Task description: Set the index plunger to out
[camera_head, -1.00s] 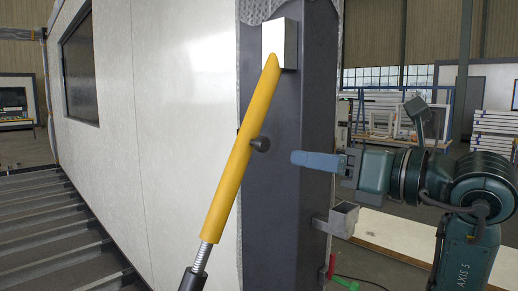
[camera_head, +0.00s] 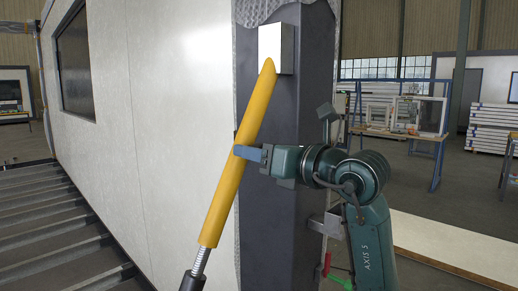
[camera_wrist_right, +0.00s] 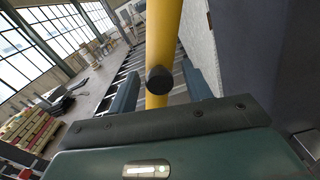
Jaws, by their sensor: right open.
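The index plunger is a round black knob (camera_wrist_right: 159,79) on a yellow brace tube (camera_head: 237,165). In the head view the knob is hidden behind my right gripper (camera_head: 240,150). In the right wrist view the right gripper's (camera_wrist_right: 160,78) two blue-grey fingers are open, one on each side of the knob. Gaps show between the knob and each finger. I cannot tell how far out the knob stands. My left gripper is not in view.
The tube leans up to a light block (camera_head: 276,43) on a dark steel post (camera_head: 312,100). A white wall panel (camera_head: 180,120) stands to the left. A small metal bracket (camera_head: 326,224) juts from the post below my right arm.

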